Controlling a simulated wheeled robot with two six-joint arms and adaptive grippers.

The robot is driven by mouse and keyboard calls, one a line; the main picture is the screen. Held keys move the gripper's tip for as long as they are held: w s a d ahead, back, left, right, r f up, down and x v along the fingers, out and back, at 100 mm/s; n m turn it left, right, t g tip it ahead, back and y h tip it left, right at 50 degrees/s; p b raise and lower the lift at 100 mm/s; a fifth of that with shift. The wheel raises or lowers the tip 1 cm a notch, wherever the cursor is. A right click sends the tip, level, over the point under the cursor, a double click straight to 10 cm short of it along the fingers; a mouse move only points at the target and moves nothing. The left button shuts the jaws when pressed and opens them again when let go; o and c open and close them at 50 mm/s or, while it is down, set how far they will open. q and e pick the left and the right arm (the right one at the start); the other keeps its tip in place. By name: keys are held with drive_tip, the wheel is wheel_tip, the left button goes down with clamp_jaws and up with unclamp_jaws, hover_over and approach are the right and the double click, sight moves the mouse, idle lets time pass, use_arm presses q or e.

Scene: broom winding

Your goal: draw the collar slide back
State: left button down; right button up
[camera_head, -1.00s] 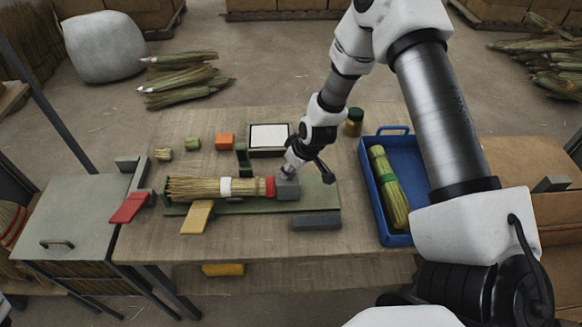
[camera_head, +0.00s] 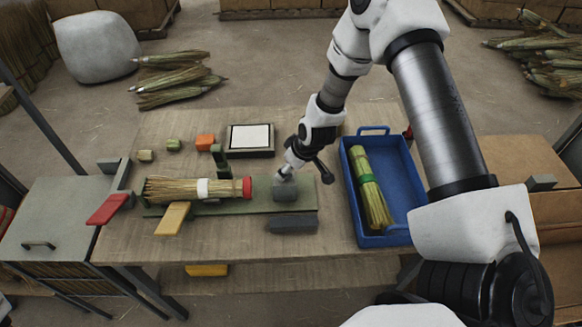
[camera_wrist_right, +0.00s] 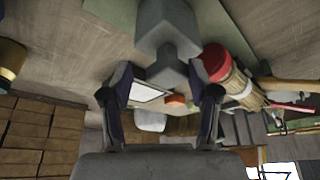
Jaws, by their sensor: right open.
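The collar slide is a grey block (camera_head: 287,195) with a raised knob, on the right part of a green base (camera_head: 225,209). A clear gap lies between it and the red collar (camera_head: 247,187) on the end of the straw bundle (camera_head: 172,189). My right gripper (camera_head: 286,174) is at the top of the slide. In the right wrist view the slide (camera_wrist_right: 165,22) is ahead, with its knob between the open fingers (camera_wrist_right: 164,80); I cannot tell whether they touch it. The red collar (camera_wrist_right: 216,62) is to its right. My left gripper is not in view.
A blue tray (camera_head: 405,200) with a green-banded bundle (camera_head: 371,188) stands at the right. A dark grey bar (camera_head: 292,226) lies in front of the base. A white-topped box (camera_head: 250,138) and an orange block (camera_head: 205,142) are behind it. A yellow paddle (camera_head: 173,217) is at the front left.

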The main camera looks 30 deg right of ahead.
drive_tip(key=shift+s+a+r, duration=0.1)
drive_tip(key=shift+a+r, duration=0.05)
drive_tip(key=shift+r, duration=0.3)
drive_tip(key=v, duration=1.1)
drive_tip(key=shift+s, duration=0.1)
